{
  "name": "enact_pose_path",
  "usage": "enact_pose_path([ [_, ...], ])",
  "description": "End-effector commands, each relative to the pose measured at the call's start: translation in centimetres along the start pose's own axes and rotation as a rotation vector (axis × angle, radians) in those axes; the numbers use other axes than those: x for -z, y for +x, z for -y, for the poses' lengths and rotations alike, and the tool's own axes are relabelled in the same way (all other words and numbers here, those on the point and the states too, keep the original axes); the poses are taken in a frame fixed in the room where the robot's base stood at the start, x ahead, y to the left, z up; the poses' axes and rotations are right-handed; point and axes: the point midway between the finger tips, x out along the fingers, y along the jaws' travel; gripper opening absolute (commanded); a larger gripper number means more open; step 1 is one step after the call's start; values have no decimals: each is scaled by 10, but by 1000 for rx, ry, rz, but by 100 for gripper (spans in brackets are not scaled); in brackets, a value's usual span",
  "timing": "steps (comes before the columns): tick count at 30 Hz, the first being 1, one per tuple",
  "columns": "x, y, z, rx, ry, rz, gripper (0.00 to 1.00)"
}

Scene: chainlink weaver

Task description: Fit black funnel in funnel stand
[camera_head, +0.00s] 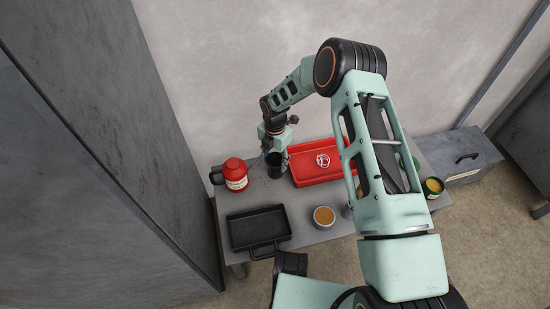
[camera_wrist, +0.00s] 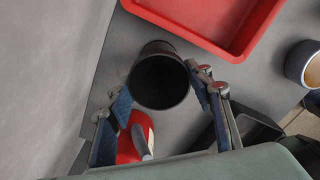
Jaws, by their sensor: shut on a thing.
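The black funnel (camera_head: 275,171) looks like a dark, round, open-topped piece at the back of the table, left of the red tray. In the wrist view the funnel (camera_wrist: 160,84) shows its dark open mouth between the two fingers of my gripper (camera_wrist: 160,100). My gripper (camera_head: 275,150) is above it in the head view and is shut on it. I cannot tell whether its underside touches the table. I cannot clearly make out a funnel stand in either view.
A red jug (camera_head: 235,174) stands close left of the funnel. The red tray (camera_head: 308,180) holds a red-and-white item. A black pan (camera_head: 258,229) lies front left. A tin with orange contents (camera_head: 323,216) stands front centre.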

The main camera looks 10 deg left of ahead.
Motion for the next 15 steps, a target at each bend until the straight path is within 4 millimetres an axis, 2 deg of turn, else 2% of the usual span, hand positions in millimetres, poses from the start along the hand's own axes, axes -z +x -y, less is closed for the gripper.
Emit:
enact_pose_path([
  [9,0,2,0,-1,0,1,24],
  [10,0,2,0,-1,0,1,48],
  [15,0,2,0,0,0,1,67],
])
